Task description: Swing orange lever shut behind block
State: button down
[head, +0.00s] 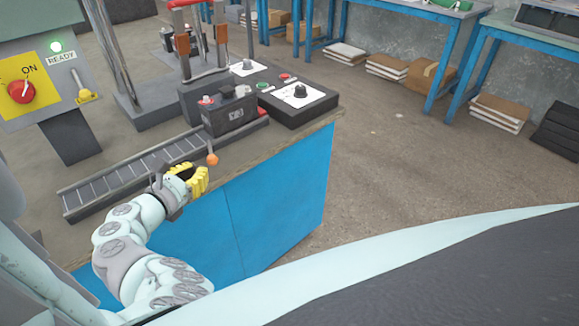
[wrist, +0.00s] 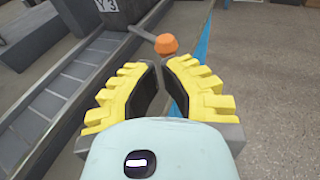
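The orange lever (head: 212,159) has a round orange knob on a short dark stem. It stands at the near edge of the bench, by the right end of the roller track. In the wrist view the lever's knob (wrist: 165,44) is just beyond my fingertips, its stem pointing up-left. The block (head: 229,112) is a dark battery-like box with a white mark, at the track's right end. In the wrist view only the block's lower marked face (wrist: 108,8) shows. My gripper (wrist: 160,66) has yellow fingers, slightly apart and empty. It also shows in the head view (head: 192,177), left of the knob, not touching it.
The roller track (head: 135,172) runs along the bench top to the left. A yellow switch panel (head: 25,88) is at the left. Open floor (head: 400,160) lies right of the blue bench (head: 270,205).

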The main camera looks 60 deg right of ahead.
aim_at(209, 164)
jog(key=shift+x, duration=1.2)
jog(key=shift+s+d+r, duration=0.1)
jog(key=shift+s, duration=0.05)
jog(key=shift+s+d+n+t+p, duration=0.1)
jog(key=shift+n+t+p, duration=0.2)
jog(key=shift+t+p, duration=0.1)
jog(key=shift+s+d+r+n+t, duration=0.1)
jog(key=shift+s+d+n+t, duration=0.1)
jog(key=shift+s+n+t, duration=0.1)
jog(key=d+n+t, duration=0.1)
jog(key=s+d+t+y+p, duration=0.1)
jog(key=shift+s+f+n+t, duration=0.2)
jog(key=shift+s+n+t, duration=0.1)
jog(key=shift+n, duration=0.1)
